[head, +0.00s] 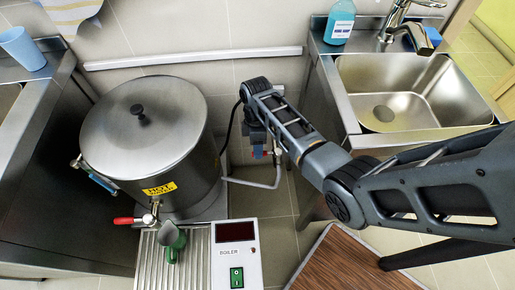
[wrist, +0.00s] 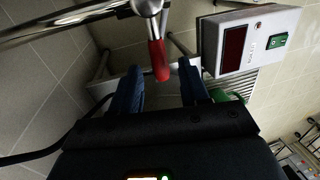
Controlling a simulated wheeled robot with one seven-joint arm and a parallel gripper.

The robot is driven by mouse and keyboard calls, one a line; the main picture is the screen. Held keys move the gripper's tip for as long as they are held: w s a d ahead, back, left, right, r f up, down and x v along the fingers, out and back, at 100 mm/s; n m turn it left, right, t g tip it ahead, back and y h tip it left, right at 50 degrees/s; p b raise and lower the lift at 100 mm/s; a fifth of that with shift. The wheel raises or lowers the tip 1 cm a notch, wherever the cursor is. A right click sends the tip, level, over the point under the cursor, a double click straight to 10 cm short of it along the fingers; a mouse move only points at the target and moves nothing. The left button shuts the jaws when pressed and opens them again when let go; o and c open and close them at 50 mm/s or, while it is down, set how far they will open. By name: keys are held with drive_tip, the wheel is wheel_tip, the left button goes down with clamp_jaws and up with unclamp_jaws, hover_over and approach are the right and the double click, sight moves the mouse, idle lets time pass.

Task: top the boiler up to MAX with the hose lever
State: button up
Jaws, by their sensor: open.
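The steel boiler (head: 142,140) stands at the left with its lid on and a yellow HOT WATER label. A gauge tube (head: 103,181) runs down its left side; its level and marks are too small to read. In the wrist view a red lever (wrist: 158,60) hangs from a chrome valve (wrist: 147,7). My gripper (wrist: 160,72) is open, with its blue fingers either side of the lever's end, apart from it. In the head view my gripper (head: 262,153) is low by the wall, partly hidden.
A boiler control box (head: 236,255) with a dark display and green switch stands in front. A green jug (head: 173,246) sits on the drip tray under the red-handled tap (head: 132,220). A sink (head: 405,92) and soap bottle (head: 340,22) are at the right.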

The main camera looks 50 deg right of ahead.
drive_tip(key=shift+s+a+f, duration=0.1)
drive_tip(key=shift+a+f, duration=0.05)
drive_tip(key=shift+f, duration=0.6)
drive_tip(key=shift+c, duration=0.4)
clamp_jaws()
